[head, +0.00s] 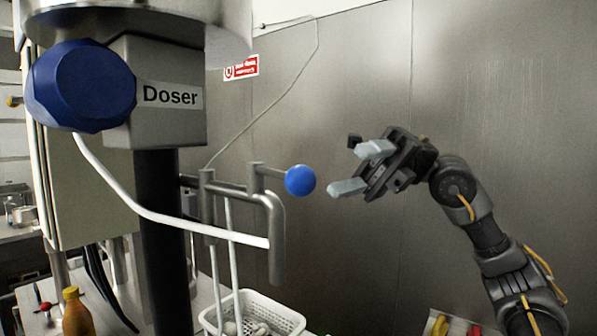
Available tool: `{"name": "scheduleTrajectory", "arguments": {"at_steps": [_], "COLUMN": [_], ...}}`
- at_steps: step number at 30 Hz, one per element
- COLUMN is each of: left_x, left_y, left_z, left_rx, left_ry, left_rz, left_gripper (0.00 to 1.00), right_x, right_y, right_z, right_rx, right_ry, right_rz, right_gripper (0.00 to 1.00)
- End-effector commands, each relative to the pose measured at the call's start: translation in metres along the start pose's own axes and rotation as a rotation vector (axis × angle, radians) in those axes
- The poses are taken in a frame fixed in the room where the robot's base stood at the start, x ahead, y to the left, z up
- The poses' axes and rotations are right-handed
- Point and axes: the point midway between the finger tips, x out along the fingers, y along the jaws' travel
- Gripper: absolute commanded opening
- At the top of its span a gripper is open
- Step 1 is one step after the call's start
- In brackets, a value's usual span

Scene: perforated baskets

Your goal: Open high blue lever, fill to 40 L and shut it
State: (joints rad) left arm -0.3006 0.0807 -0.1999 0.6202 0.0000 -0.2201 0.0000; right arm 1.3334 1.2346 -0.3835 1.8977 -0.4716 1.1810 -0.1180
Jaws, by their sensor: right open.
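A blue ball knob (300,180) sits on the end of a short grey lever (270,172) at the middle of the head view. A large faceted blue knob (80,85) is on the grey box labelled Doser (165,97) at upper left. A white curved bar (170,218) runs from under that knob down to the right, in front of the grey pipe frame. My right gripper (345,169) is open and empty. Its fingers point left toward the blue ball, with a small gap between in the picture. No litre reading is visible. My left gripper is out of view.
A white perforated basket (275,316) with items in it stands below the pipes. An orange bottle (77,315) is at lower left, beside the black Doser column (163,250). A metal wall (360,80) with a red-white sign (241,69) closes the back.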

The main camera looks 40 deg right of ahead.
Motion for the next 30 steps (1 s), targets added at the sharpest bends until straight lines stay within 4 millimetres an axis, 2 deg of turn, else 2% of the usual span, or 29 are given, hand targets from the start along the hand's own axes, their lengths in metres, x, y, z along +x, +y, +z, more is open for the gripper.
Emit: {"name": "scheduleTrajectory", "arguments": {"at_steps": [8, 11, 21, 25, 30], "left_x": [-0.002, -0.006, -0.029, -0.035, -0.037], "left_y": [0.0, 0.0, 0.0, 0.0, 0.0], "left_z": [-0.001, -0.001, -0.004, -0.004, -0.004], "left_rx": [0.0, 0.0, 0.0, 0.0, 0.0], "left_ry": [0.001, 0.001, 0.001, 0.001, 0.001], "left_rz": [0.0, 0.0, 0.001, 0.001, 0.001], "left_gripper": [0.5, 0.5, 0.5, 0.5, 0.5], "right_x": [0.006, 0.018, 0.08, 0.097, 0.106], "right_y": [0.001, 0.002, 0.003, 0.003, 0.002], "right_z": [0.001, 0.001, 0.002, 0.002, 0.001], "right_rx": [0.038, 0.037, 0.037, 0.036, 0.035], "right_ry": [-0.001, 0.0, 0.001, 0.0, -0.002], "right_rz": [0.0, 0.0, 0.001, 0.002, 0.002], "right_gripper": [0.49, 0.49, 0.49, 0.49, 0.49]}}
